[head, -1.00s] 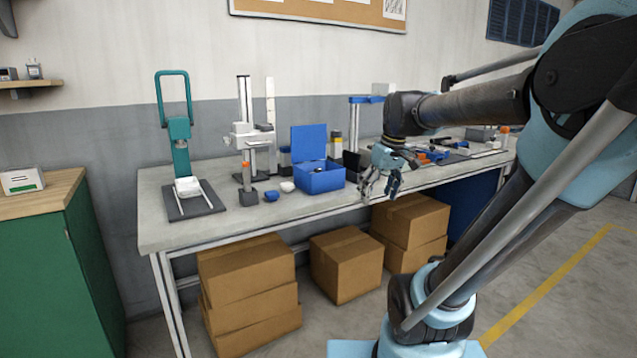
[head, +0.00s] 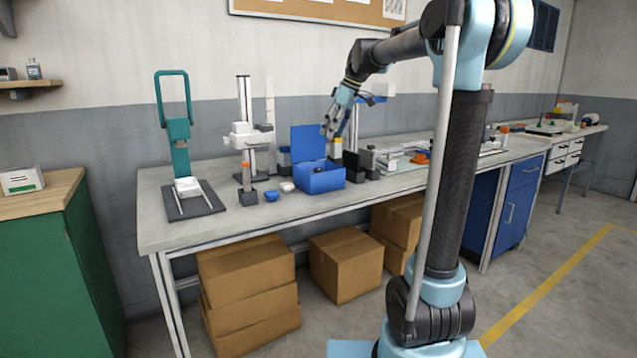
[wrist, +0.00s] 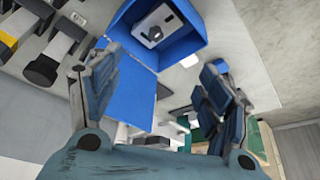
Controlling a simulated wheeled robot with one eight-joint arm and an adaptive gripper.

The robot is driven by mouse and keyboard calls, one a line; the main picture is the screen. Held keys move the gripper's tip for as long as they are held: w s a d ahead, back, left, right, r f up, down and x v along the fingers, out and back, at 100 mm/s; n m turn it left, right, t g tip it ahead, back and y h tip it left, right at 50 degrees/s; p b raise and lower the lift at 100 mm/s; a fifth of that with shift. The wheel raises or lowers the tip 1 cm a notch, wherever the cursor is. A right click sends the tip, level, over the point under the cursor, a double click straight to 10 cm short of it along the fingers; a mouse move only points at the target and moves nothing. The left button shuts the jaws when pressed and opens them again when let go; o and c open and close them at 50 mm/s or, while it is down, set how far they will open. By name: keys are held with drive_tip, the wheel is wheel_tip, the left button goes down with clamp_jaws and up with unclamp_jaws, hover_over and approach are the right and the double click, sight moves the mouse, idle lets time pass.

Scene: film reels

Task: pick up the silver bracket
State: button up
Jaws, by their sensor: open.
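I cannot pick out the silver bracket for certain in either view. The open blue box (head: 320,182) stands on the workbench with its lid raised. The wrist view shows into the blue box (wrist: 196,44), where a pale grey plate-like piece (wrist: 146,16) with a dark knob lies; I cannot tell whether this is the bracket. My gripper (head: 331,130) is open and empty, above the box and near its raised lid. In the wrist view my gripper's fingers (wrist: 160,68) are spread apart with the blue lid between them.
A teal press (head: 180,140) stands at the left of the workbench (head: 160,230). A grey stand (head: 246,135) and a small blue bowl (head: 271,196) are left of the box. Dark holders (head: 352,163) crowd its right. The front edge strip is clear.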

hover_over(318, 169)
drive_tip(key=s+d, duration=0.1)
drive_tip(key=d, duration=0.1)
drive_tip(key=f, duration=1)
drive_tip(key=shift+s+a+f, duration=0.15)
drive_tip(key=shift+a+f, duration=0.1)
drive_tip(key=shift+d+x, duration=0.1)
drive_tip(key=shift+x, duration=1.25)
drive_tip(key=shift+d+x, duration=0.15)
drive_tip(key=shift+x, duration=1.15)
drive_tip(key=shift+f, duration=0.1)
drive_tip(key=c, duration=1)
